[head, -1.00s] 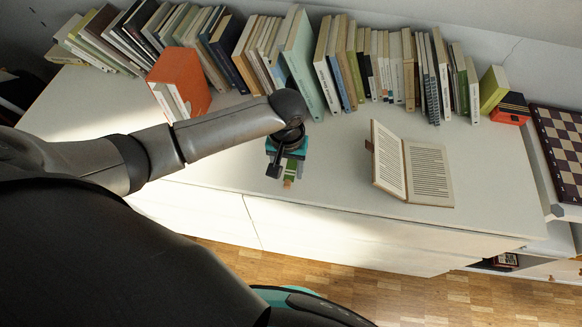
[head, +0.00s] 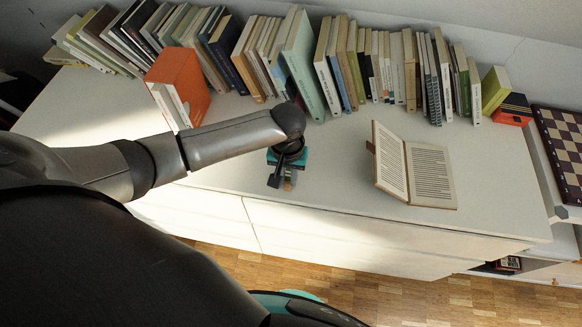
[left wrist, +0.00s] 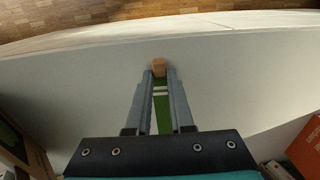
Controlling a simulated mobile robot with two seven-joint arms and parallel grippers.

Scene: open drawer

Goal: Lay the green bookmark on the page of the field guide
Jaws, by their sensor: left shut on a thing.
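My left gripper (head: 286,180) is over the front part of the white cabinet top, left of the open field guide (head: 432,176). In the left wrist view its two grey fingers (left wrist: 160,80) are shut on the green bookmark (left wrist: 163,112), a narrow strip with pale bands and a tan end. My right gripper is not in view.
A row of books (head: 390,70) stands along the back of the cabinet top (head: 335,165). An orange box file (head: 178,80) stands behind my left arm. A checkered board (head: 560,145) is at the right. The top between gripper and field guide is clear.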

